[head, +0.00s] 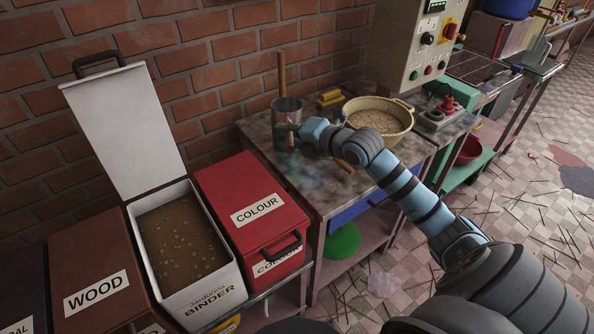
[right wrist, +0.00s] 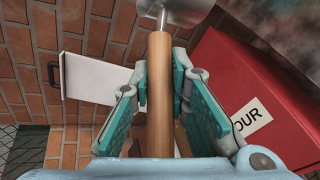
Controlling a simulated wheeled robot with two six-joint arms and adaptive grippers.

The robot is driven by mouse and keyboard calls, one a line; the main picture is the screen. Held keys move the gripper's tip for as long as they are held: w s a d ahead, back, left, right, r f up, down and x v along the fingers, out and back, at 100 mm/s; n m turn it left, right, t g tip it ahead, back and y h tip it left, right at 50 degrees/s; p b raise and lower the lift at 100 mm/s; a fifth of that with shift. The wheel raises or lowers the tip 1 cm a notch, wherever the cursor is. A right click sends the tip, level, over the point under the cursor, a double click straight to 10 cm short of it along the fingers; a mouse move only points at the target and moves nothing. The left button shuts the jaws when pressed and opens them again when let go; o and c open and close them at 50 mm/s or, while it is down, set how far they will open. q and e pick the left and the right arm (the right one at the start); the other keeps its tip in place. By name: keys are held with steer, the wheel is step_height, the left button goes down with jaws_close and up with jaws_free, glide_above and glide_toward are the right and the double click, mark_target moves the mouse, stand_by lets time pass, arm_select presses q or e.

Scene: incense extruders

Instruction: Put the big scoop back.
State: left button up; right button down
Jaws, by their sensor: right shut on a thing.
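The big scoop shows in the right wrist view by its wooden handle (right wrist: 160,85), with a metal neck and part of a grey metal head at the top edge. My right gripper (head: 288,134) is shut on this handle, with a teal finger pad on each side. In the head view it is over the left part of the metal bench (head: 268,143), right at a grey metal cylinder (head: 287,107). The scoop's head cannot be told clearly there. My left gripper is not in view.
An open white binder bin (head: 213,296) with brown powder, its lid raised, stands left of a closed red colour bin (head: 246,197). A brown wood bin (head: 97,265) is further left. A cream basket (head: 402,104) is on the bench. A wooden stick (head: 282,72) rises above the cylinder.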

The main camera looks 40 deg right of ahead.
steer(key=w+d+f+m+h, duration=0.2)
steer(key=w+d+m+h, duration=0.1)
step_height(320, 180, down, 19)
steer(key=b, duration=0.4)
steer(key=shift+w+d+r+b, duration=0.1)
steer(key=shift+d+b, duration=0.05)
steer(key=shift+b, duration=0.2)
steer(key=c, duration=1.5)
jaws_free()
steer(key=shift+c, duration=0.2)
